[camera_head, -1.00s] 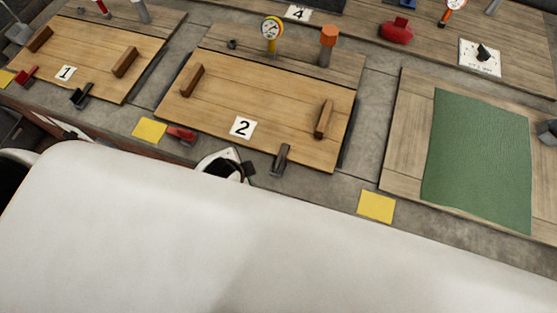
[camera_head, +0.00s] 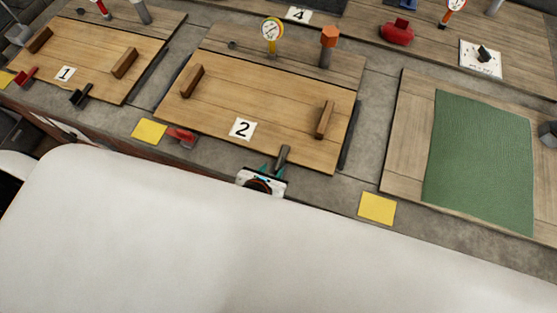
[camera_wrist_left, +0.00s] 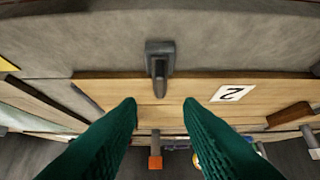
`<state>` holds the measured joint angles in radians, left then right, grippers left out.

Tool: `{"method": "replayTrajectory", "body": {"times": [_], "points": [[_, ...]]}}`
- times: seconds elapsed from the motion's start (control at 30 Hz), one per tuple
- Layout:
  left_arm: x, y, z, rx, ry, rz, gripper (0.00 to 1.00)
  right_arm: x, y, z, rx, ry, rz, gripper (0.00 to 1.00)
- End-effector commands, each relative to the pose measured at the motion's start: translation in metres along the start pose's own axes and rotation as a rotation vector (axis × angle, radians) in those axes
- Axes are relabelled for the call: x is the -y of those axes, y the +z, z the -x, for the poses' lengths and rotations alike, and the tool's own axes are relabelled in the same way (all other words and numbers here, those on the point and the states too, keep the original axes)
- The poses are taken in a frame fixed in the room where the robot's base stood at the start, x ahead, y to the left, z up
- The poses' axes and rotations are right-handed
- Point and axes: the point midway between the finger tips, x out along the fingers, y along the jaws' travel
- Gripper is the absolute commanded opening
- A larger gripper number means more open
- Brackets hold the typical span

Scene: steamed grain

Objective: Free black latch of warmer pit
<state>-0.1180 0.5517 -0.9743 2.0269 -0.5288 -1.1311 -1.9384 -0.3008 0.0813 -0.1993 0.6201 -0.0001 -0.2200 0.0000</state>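The black latch (camera_head: 282,157) of the wooden lid marked 2 (camera_head: 215,95) sits at the lid's front edge. It also shows upright near the top middle of the left wrist view (camera_wrist_left: 160,65). My left gripper (camera_head: 271,170) is just in front of that latch in the head view. In the left wrist view its two green fingers (camera_wrist_left: 160,103) are spread apart with the latch between their lines, and nothing is held. Another black latch (camera_head: 80,96) is at the front of lid 1 (camera_head: 85,60). My right gripper is not in view.
A red latch (camera_head: 182,135) and yellow square (camera_head: 149,131) lie left of lid 2's front. Another yellow square (camera_head: 377,208) is to the right. A green mat (camera_head: 480,160) covers the right board. A gauge (camera_head: 272,30) and orange-topped post (camera_head: 328,45) stand behind.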

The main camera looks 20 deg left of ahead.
Motion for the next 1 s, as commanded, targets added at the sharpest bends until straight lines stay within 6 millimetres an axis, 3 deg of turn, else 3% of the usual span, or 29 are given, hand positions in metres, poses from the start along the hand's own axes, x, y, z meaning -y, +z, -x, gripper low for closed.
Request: {"method": "replayTrajectory", "body": {"times": [0.2, 0.4, 0.83, 0.87, 1.0], "points": [[0.000, 0.000, -0.047, 0.000, -0.002, 0.002, 0.33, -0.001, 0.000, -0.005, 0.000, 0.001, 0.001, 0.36], [0.000, 0.000, -0.076, 0.001, 0.000, 0.003, 0.33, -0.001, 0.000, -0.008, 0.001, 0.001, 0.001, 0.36], [0.000, 0.000, -0.086, 0.002, 0.001, 0.004, 0.33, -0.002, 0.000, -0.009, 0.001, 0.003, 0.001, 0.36], [0.000, 0.000, -0.086, 0.002, 0.001, 0.004, 0.31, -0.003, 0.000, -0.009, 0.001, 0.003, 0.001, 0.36], [0.000, 0.000, -0.086, 0.002, 0.001, 0.004, 0.08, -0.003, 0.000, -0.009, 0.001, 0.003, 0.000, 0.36]]}}
